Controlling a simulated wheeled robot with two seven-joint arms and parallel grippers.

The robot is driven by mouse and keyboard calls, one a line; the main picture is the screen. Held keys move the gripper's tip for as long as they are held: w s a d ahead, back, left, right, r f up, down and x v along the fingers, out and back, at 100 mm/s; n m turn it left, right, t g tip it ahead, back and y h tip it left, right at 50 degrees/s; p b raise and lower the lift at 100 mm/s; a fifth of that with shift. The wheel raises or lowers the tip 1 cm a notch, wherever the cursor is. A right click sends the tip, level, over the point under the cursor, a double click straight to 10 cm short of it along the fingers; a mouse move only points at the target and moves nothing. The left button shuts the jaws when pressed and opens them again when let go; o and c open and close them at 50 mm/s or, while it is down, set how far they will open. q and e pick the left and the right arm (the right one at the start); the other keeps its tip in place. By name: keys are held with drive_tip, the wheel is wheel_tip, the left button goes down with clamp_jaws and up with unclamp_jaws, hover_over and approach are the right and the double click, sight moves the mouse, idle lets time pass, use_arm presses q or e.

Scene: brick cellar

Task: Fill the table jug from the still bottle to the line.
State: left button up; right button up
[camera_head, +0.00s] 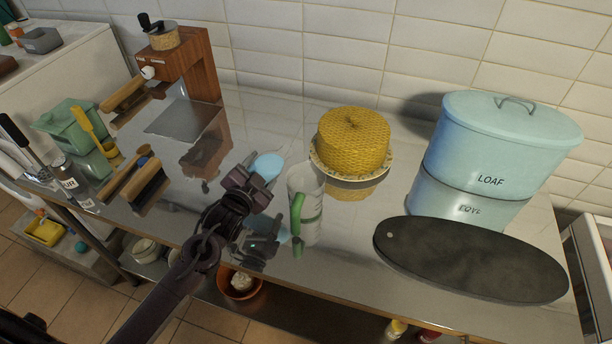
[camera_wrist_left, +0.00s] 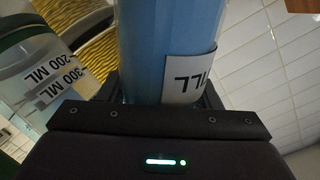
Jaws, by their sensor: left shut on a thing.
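My left gripper (camera_head: 258,184) is shut on the blue still bottle (camera_head: 267,165). In the head view only a pale blue part of the bottle shows past the fingers. In the left wrist view the bottle (camera_wrist_left: 165,45) fills the middle, with a white label ending in "LL" seen upside down. The clear table jug (camera_head: 312,181), with a green handle, stands on the counter just right of the gripper. In the wrist view the jug (camera_wrist_left: 42,68) is at the left, with 200 ML and 300 ML marks. Its liquid level is unclear. My right gripper is not in view.
A yellow woven-topped cake dish (camera_head: 353,140) stands behind the jug. A blue LOAF bin (camera_head: 505,150) and a dark oval board (camera_head: 470,260) are at right. A wooden grinder (camera_head: 188,62) and brushes are at left. The shiny counter (camera_head: 340,255) is clear in front of the jug.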

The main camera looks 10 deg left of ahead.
use_arm(q)
drive_tip(key=shift+a+r+m, duration=0.2)
drive_tip(key=shift+r+m, duration=0.1)
idle(0.4)
drive_tip(key=shift+a+f+m+y+b, duration=0.3)
drive_tip(key=shift+a+f+m+b, duration=0.2)
drive_tip(key=shift+m, duration=0.2)
idle(0.7)
drive_tip(key=shift+s+a+r+m+g+y, duration=0.1)
drive_tip(key=shift+a+r+m+g+y, duration=0.25)
drive_tip(key=shift+m, duration=0.35)
idle(0.6)
drive_tip(key=shift+a+r+m+y+p, duration=0.15)
drive_tip(key=shift+r+m, duration=0.2)
drive_tip(key=shift+r, duration=0.1)
drive_tip(key=shift+a+r+m+y+p, duration=0.1)
drive_tip(key=shift+r+m+p, duration=0.05)
drive_tip(key=shift+r+m, duration=0.25)
idle(0.6)
drive_tip(key=shift+d+r+m+y+p, duration=0.45)
drive_tip(key=shift+r+m+p, duration=0.2)
drive_tip(key=shift+r+p, duration=0.3)
idle(2.2)
